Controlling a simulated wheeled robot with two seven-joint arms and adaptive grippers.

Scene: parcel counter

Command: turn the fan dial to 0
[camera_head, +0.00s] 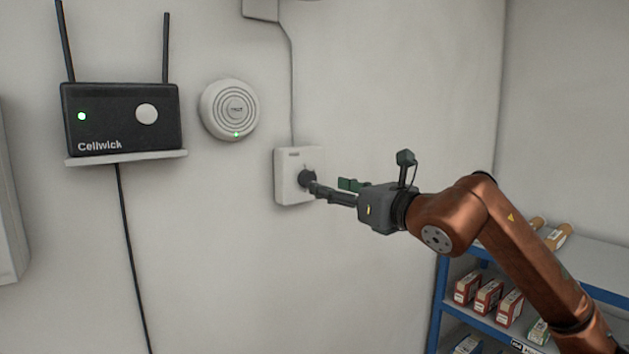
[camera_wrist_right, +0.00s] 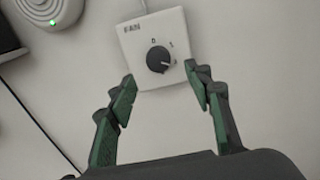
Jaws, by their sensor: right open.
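The fan control is a white wall plate (camera_head: 286,188) with a dark round dial (camera_head: 307,177). In the right wrist view the plate (camera_wrist_right: 137,70) reads FAN and the dial (camera_wrist_right: 158,58) sits at its middle. A 0 is printed above the dial and a 1 at its upper right; a further mark to its right is too small to read. The dial's light pointer line points right and slightly down, away from the 0. My right gripper (camera_head: 326,187) is open in front of the plate, its fingertips (camera_wrist_right: 159,76) apart on either side, just short of the dial. Contact cannot be told.
A black Cellwick router (camera_head: 105,135) sits on a small wall shelf at the left. A round white detector (camera_head: 228,108) with a green light hangs between router and plate. A conduit (camera_head: 292,90) runs up from the plate. A blue-framed shelf (camera_head: 440,290) holds boxes at lower right.

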